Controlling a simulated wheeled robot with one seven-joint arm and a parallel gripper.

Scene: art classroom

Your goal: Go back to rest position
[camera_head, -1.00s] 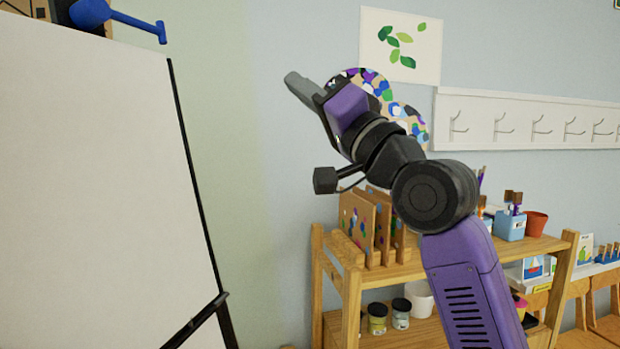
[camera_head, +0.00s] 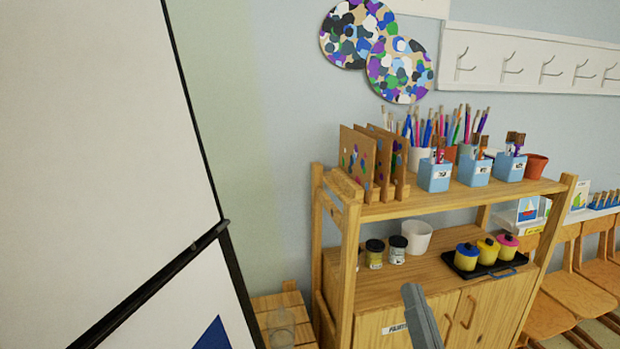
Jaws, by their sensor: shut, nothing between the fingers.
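The tip of my gripper (camera_head: 421,317) shows as a grey finger shape at the bottom of the view, in front of the cabinet doors of the wooden shelf unit. Its fingers look shut together with nothing held. The rest of my arm is out of the frame.
A white easel board (camera_head: 90,130) with a black frame stands close at the left. The wooden shelf unit (camera_head: 470,204) carries brush cups, upright boards (camera_head: 358,158), jars and a black tray (camera_head: 505,263) of paint pots. Chairs (camera_head: 575,290) stand at the right. Hooks (camera_head: 512,62) line the wall.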

